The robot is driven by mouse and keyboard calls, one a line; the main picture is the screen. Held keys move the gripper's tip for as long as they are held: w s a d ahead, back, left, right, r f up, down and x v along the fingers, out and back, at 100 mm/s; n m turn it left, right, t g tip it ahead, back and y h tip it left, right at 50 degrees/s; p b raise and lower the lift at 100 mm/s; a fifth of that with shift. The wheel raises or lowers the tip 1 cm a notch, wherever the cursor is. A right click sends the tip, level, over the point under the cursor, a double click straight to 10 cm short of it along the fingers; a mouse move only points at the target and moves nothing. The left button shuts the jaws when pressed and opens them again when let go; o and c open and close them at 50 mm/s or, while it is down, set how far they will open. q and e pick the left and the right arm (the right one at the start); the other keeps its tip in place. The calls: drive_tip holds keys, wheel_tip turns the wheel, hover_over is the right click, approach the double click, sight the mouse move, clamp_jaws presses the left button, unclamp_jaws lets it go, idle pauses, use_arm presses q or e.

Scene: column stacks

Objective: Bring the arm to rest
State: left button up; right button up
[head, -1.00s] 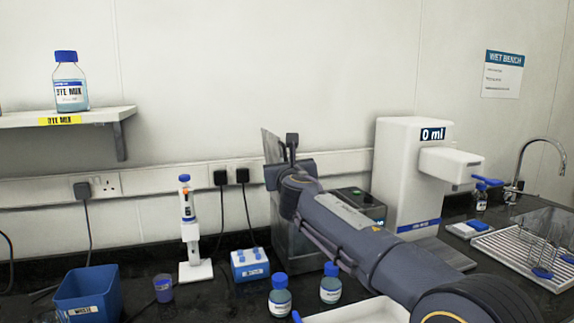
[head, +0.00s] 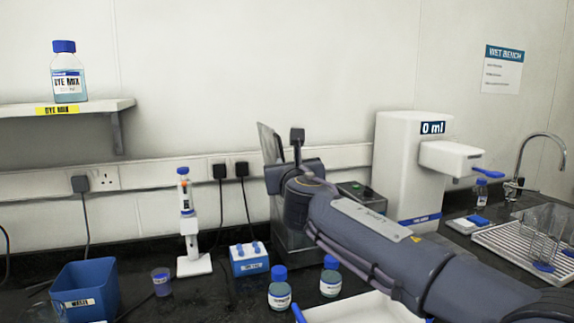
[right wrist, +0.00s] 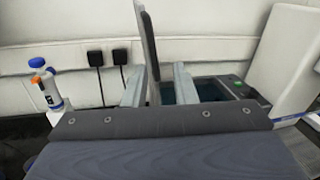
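My right arm reaches in from the lower right of the head view. In the right wrist view the two pale fingers of this gripper (right wrist: 160,88) stand apart. The lid (right wrist: 149,40) shows as a thin dark slab in line with the gap, and I see nothing gripped. The open bath (right wrist: 200,90) lies beyond the fingers, partly hidden by the gripper body. My left gripper is not in view.
A white dispenser (head: 403,170) reading 0 ml stands right of the arm. Two blue-capped bottles (head: 280,290) (head: 330,277) and a white tray (head: 365,308) are below it. A blue waste bin (head: 85,292), a pipette stand (head: 194,265) and a blue rack (head: 249,262) stand left.

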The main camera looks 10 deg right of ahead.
drive_tip(key=shift+s, duration=0.5)
drive_tip(key=s+d+f+m+g+h+p, duration=0.1)
drive_tip(key=s+d+f+m+g+p, duration=0.35)
drive_tip(key=s+d+f+m, duration=1)
drive_tip(key=s+a+f+m+g+y, duration=0.2)
drive_tip(key=s+f+m, duration=0.2)
drive_tip(key=s+m, duration=0.4)
drive_tip(key=s+a+f+m+g+y+p, duration=0.1)
drive_tip(key=s+a+f+m+g+y, duration=0.1)
drive_tip(key=s+m, duration=0.6)
drive_tip(key=s+a+f+m+g+y+p, duration=0.1)
drive_tip(key=s+a+f+m+g+y, duration=0.1)
drive_tip(key=s+f+m, duration=0.4)
drive_tip(key=s+a+m+g, duration=0.1)
drive_tip(key=s+m+g, duration=0.1)
drive_tip(key=s, duration=0.1)
drive_tip(key=shift+s+a+f, duration=0.15)
drive_tip(key=shift+s+f, duration=0.05)
drive_tip(key=shift+f, duration=0.05)
